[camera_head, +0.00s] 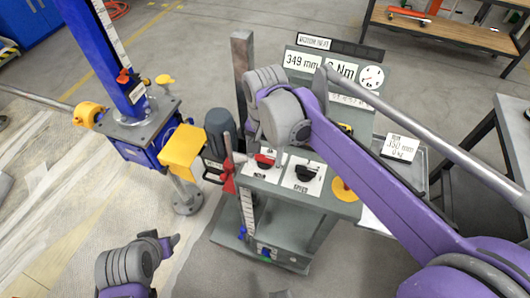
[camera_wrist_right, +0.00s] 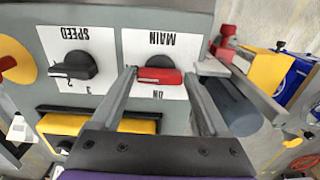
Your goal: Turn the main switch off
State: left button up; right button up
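The main switch (camera_wrist_right: 160,76) is a red handle on a black base, on a white plate marked MAIN and ON, upside down in the right wrist view. Its handle lies crosswise there. In the head view the red main switch (camera_head: 264,160) shows on the grey panel, just below my right wrist. My right gripper (camera_wrist_right: 163,74) is open, with one finger on each side of the red handle. I cannot tell whether either finger touches it. My left gripper (camera_head: 172,242) is at the lower left of the head view, away from the panel; its fingers are not clear.
The black speed knob (camera_wrist_right: 75,65) sits beside the main switch. A yellow block (camera_head: 182,150), a dark motor (camera_head: 219,130) and a red-handled part (camera_head: 229,178) stand left of the panel. A blue screw jack (camera_head: 105,55) stands farther left. Displays (camera_head: 302,62) rise behind the panel.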

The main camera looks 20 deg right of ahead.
aim_at(265, 156)
jog(key=shift+o, duration=1.3)
notch_tip(265, 156, up, 11)
jog(key=shift+p, duration=0.35)
jog(key=shift+f, duration=0.1)
